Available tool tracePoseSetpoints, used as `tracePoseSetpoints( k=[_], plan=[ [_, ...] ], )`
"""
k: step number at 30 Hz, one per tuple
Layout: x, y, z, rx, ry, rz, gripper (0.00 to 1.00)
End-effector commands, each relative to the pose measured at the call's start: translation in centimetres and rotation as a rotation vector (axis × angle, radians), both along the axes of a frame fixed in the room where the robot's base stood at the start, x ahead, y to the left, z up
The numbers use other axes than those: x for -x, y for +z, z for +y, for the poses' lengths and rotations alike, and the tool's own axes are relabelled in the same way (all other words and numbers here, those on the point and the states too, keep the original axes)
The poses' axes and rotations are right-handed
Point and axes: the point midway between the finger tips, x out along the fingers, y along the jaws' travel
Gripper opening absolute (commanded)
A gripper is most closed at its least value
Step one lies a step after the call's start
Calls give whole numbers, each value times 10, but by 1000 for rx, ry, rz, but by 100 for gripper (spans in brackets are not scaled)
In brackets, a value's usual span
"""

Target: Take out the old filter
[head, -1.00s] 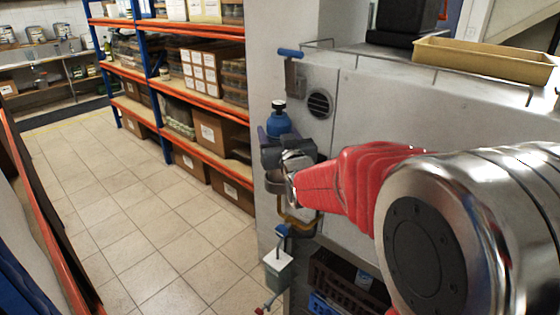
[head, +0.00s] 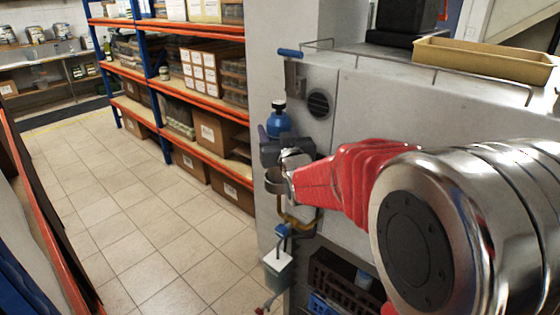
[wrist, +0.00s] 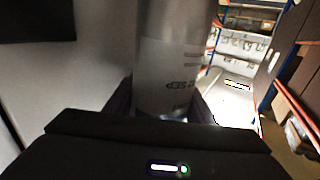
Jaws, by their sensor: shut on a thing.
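A grey metal cylinder (wrist: 170,70) with dark lettering, apparently the filter, stands between my fingers in the wrist view. My gripper (wrist: 163,105) is shut on it. In the head view my gripper (head: 284,152) is at the left end of the grey machine's front (head: 365,125). A blue body with a black cap (head: 279,122) shows just above my gripper. A grey ring-like cup (head: 274,183) is just below it. The gripper hides most of the cylinder in the head view, so I cannot tell whether it is still seated.
A brass-coloured pipe (head: 297,222) and a pale green container (head: 278,268) hang below. A blue-handled lever (head: 291,53) is above. A tan tray (head: 484,60) sits on the machine top. Shelves with boxes (head: 203,70) stand behind; the tiled floor at left is clear.

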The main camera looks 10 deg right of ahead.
Motion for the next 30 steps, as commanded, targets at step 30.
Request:
tracePoseSetpoints(
  k=[30],
  plan=[
    [1, 6, 1, 0, 0, -5, 0]
  ],
)
